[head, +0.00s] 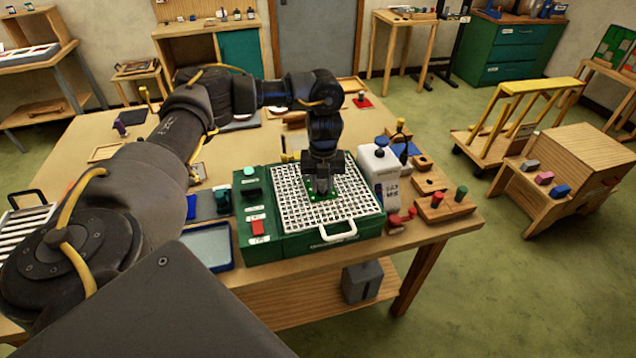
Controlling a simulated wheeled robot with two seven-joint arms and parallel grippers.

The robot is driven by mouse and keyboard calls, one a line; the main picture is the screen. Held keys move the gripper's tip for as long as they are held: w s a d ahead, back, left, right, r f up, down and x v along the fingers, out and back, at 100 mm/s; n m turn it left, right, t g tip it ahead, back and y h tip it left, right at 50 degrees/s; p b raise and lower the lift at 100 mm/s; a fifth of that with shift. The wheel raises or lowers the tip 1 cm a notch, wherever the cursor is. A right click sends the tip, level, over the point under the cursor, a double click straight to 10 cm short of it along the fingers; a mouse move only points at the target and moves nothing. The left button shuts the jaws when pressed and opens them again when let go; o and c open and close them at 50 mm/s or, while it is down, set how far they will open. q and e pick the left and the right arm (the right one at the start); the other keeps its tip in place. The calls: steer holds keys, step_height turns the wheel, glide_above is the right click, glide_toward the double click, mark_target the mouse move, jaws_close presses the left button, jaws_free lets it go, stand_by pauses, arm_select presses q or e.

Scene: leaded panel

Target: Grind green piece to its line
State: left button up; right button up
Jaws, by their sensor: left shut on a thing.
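The grinder (285,247) is a green box on the table with a white grid top (357,198), a white front handle and buttons on its left side. My left gripper (324,188) points down over the middle of the grid and is shut on the green piece (313,195). Only small green edges of the piece show around the fingers. Its line, and whether it touches the grid or a grinding bit, cannot be made out. My right gripper is not in view.
A white bottle (380,170) stands close right of the grinder, with a wooden block of red and green pegs (445,204) beyond. A blue-rimmed tray (208,246) lies left of it. My left arm crosses the table's left side.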

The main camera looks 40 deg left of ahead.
mark_target(333, 190)
arm_select(q)
steer(key=shift+w+d, duration=0.15)
steer(key=shift+w, duration=0.1)
steer(key=shift+w, duration=0.1)
steer(key=shift+w+d, duration=0.75)
steer(key=shift+w, duration=0.35)
steer(key=shift+r, duration=0.1)
steer(key=shift+s+a, duration=0.1)
steer(key=shift+s+a+p, duration=0.35)
steer(key=shift+s, duration=0.2)
steer(key=shift+s+a+p, duration=0.3)
steer(key=shift+s+p, duration=0.05)
steer(key=shift+s, duration=0.15)
steer(key=shift+s+a, duration=0.1)
steer(key=shift+s, duration=0.05)
steer(key=shift+s+a+p, duration=0.5)
steer(key=shift+s+a, duration=0.3)
steer(key=shift+s, duration=0.2)
